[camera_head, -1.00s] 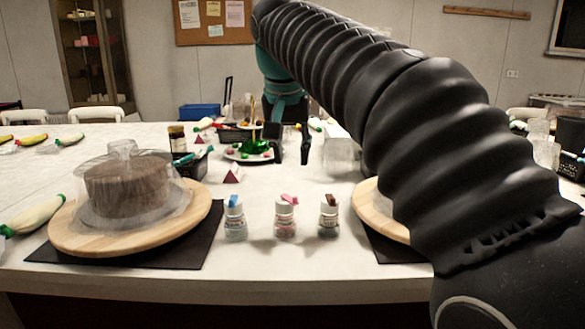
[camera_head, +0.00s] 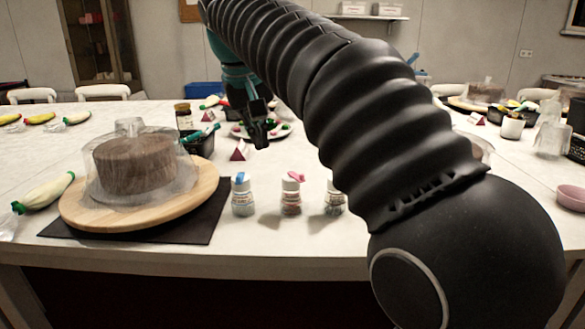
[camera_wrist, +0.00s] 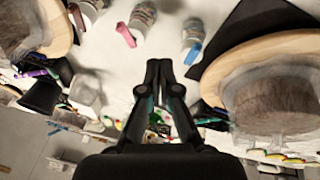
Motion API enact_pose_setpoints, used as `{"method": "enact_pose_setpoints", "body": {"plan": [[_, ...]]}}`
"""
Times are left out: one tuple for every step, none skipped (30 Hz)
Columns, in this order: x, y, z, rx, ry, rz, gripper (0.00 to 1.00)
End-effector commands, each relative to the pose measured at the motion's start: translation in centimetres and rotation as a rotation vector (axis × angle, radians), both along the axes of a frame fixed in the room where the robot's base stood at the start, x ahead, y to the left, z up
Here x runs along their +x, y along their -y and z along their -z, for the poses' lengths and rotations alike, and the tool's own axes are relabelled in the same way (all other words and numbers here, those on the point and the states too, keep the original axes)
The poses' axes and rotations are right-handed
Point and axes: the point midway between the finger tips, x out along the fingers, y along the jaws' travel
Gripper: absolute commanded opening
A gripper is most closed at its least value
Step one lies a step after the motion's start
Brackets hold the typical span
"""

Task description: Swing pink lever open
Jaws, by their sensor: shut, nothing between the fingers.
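The pink lever (camera_head: 293,177) sits on top of the middle one of a row of small clear jars near the table's front edge. The pink lever also shows in the wrist view (camera_wrist: 126,34), with its jar (camera_wrist: 141,17). My gripper (camera_head: 262,143) hangs behind the jars in the head view, apart from them. In the wrist view my gripper (camera_wrist: 159,63) is shut and empty, its tips pointing to the gap between the pink lever and the blue lever (camera_wrist: 193,53). In the head view my arm partly hides the right-hand jar (camera_head: 334,200).
The blue-lever jar (camera_head: 242,197) stands left of the pink one. A covered cake (camera_head: 133,163) stands on a wooden turntable (camera_head: 198,195) at the left. A plate (camera_head: 281,131) and a dark basket (camera_head: 199,144) are behind. Bare table lies in front of the jars.

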Motion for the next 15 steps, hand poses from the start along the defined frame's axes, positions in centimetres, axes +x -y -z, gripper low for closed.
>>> {"method": "enact_pose_setpoints", "body": {"plan": [[-0.01, -0.39, 0.13, -0.036, -0.014, -0.075, 0.00], [-0.03, -0.57, 0.18, -0.060, -0.025, -0.129, 0.00], [-0.11, -0.77, 0.26, -0.093, -0.040, -0.203, 0.00], [-0.15, -0.91, 0.31, -0.119, -0.052, -0.259, 0.00], [-0.20, -1.01, 0.33, -0.144, -0.064, -0.318, 0.00], [-0.26, -1.12, 0.36, -0.179, -0.081, -0.398, 0.00], [-0.32, -1.19, 0.37, -0.205, -0.095, -0.457, 0.00], [-0.37, -1.25, 0.37, -0.231, -0.109, -0.516, 0.00], [-0.42, -1.34, 0.39, -0.263, -0.126, -0.595, 0.00], [-0.46, -1.37, 0.40, -0.287, -0.140, -0.653, 0.00], [-0.52, -1.38, 0.41, -0.311, -0.155, -0.712, 0.00], [-0.58, -1.36, 0.40, -0.341, -0.175, -0.789, 0.00], [-0.62, -1.31, 0.37, -0.364, -0.189, -0.845, 0.00], [-0.65, -1.26, 0.34, -0.387, -0.203, -0.903, 0.00], [-0.71, -1.15, 0.27, -0.415, -0.224, -0.980, 0.00]]}}
